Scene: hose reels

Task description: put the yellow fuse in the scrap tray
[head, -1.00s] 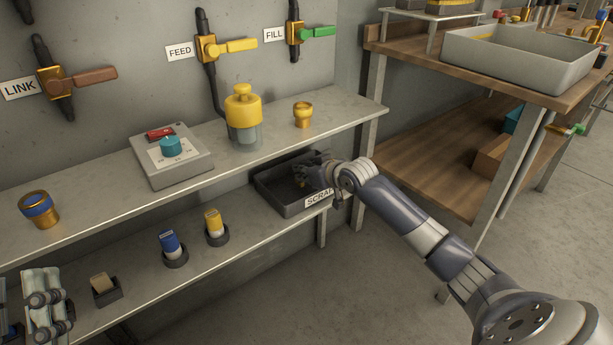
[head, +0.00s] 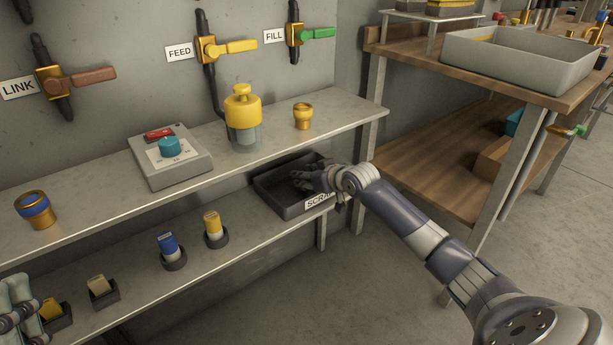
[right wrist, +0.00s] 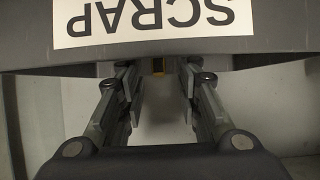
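The scrap tray (head: 283,208), dark grey with a SCRAP label, sits at the right end of the lower shelf. My right gripper (head: 303,181) reaches over its right side. A yellow-topped cylinder (head: 212,223) stands in a round holder on the lower shelf. A flat yellow piece (head: 50,309) sits in a dark holder at lower left. My left gripper (head: 18,305) is beside it, partly cut off.
A blue cylinder (head: 168,245) and a tan piece (head: 99,285) stand in holders on the lower shelf. The upper shelf (head: 270,130) overhangs, carrying a dial box (head: 170,160) and a yellow-capped pot (head: 243,120). A wooden bench (head: 440,165) stands right.

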